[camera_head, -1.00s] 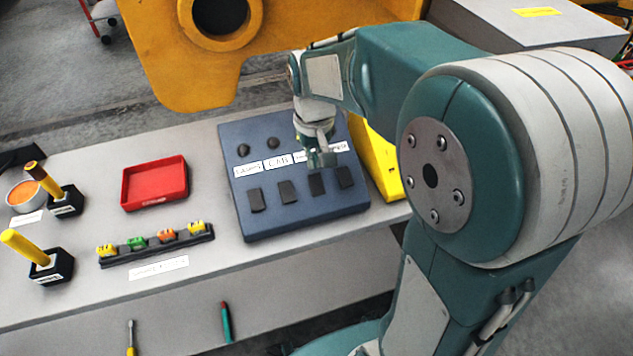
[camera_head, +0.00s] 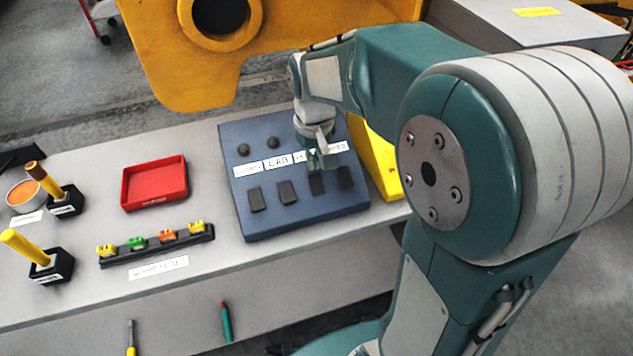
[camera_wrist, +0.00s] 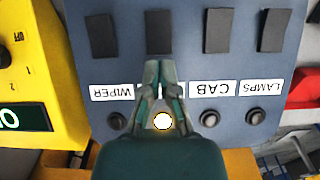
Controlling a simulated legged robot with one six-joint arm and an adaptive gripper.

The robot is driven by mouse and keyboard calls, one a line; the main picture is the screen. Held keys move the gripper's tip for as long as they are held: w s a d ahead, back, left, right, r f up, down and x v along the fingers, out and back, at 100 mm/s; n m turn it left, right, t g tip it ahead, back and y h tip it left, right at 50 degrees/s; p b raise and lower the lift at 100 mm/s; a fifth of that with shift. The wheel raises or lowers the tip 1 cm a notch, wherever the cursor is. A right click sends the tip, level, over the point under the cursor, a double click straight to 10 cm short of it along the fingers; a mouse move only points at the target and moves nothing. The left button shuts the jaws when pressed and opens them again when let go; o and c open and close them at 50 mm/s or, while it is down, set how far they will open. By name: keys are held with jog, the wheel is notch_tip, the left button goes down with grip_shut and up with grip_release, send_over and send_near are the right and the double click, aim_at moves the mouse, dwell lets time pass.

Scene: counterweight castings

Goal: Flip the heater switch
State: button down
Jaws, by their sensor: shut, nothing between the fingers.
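The blue switch panel (camera_head: 238,215) lies on the bench with a row of black rocker switches. In the wrist view the labels appear upside down: WIPER, one covered by my gripper, CAB and LAMPS. The switch (camera_wrist: 160,32) above the covered label is presumably the heater switch; it also shows in the head view (camera_head: 316,184). My gripper (camera_wrist: 160,68) is shut and empty, its tips close to that switch's near edge; contact cannot be told. In the head view my gripper (camera_head: 319,163) hangs over the same column. A lamp (camera_wrist: 162,122) in that column glows pale yellow; the other visible ones are dark.
A yellow device (camera_head: 375,165) stands close beside the panel's right side. A red tray (camera_head: 155,184) and a rack of small coloured pieces (camera_head: 152,252) lie to the left. A large yellow casting (camera_head: 165,60) is behind the bench.

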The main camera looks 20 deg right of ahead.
aim_at(314, 176)
jog(key=shift+f, duration=1.35)
dwell(1.1)
jog(key=shift+r, duration=3.5)
jog(key=shift+s+r, duration=0.25)
jog(key=shift+s, duration=0.05)
jog(key=s+r+t, duration=0.3)
jog(key=s+t, duration=0.2)
jog(key=s, duration=1.1)
jog(key=shift+t, duration=0.3)
